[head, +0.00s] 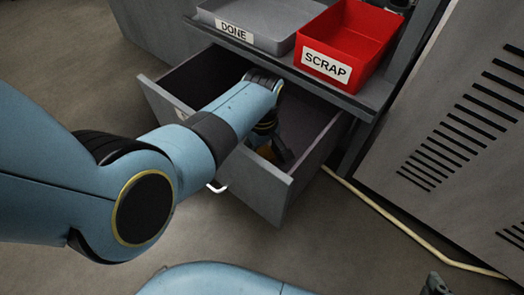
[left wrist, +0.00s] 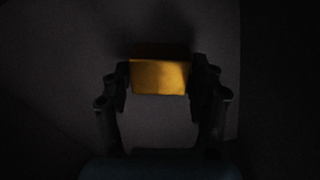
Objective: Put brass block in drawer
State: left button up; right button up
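The grey drawer (head: 262,187) is pulled open below the bench top. My left arm reaches over its front, and my left gripper (head: 272,140) points down inside it, partly hidden by the arm. In the left wrist view, the brass block (left wrist: 160,78) is between the fingers of my left gripper (left wrist: 161,82), which meet both its sides. In the head view only a small yellowish part of the block (head: 267,153) shows, low in the drawer. Whether it touches the drawer floor is unclear. A dark part of my right gripper (head: 435,286) shows at the bottom right edge.
A grey DONE tray (head: 234,32) and a red SCRAP bin (head: 325,65) stand on the bench above the drawer. A slotted grey cabinet (head: 450,130) is at the right. A pale tube (head: 400,228) lies on the floor. The drawer's right part looks empty.

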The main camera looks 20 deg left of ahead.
aim_at(262, 154)
pick_arm(q)
jog(key=shift+o, duration=1.4)
jog(key=shift+r+p, duration=0.65)
jog(key=shift+r, duration=0.2)
jog(key=shift+w+r+p, duration=0.1)
jog(key=shift+r+p, duration=0.5)
jog(key=shift+r, duration=0.15)
notch_tip(262, 154, up, 4)
jog(key=p, duration=0.3)
jog(key=shift+f, duration=0.2)
pick_arm(e)
notch_tip(262, 154, up, 9)
jog(key=s+g, duration=0.2)
jog(key=g, duration=0.5)
pick_arm(q)
jog(key=shift+r+p, duration=2.6)
jog(key=shift+r, duration=0.15)
pick_arm(e)
jog(key=s+d+f+g+h, duration=0.1)
jog(key=s+d+f+g, duration=0.1)
jog(key=f, duration=0.5)
jog(key=shift+s+d, duration=0.35)
jog(key=shift+s, duration=0.55)
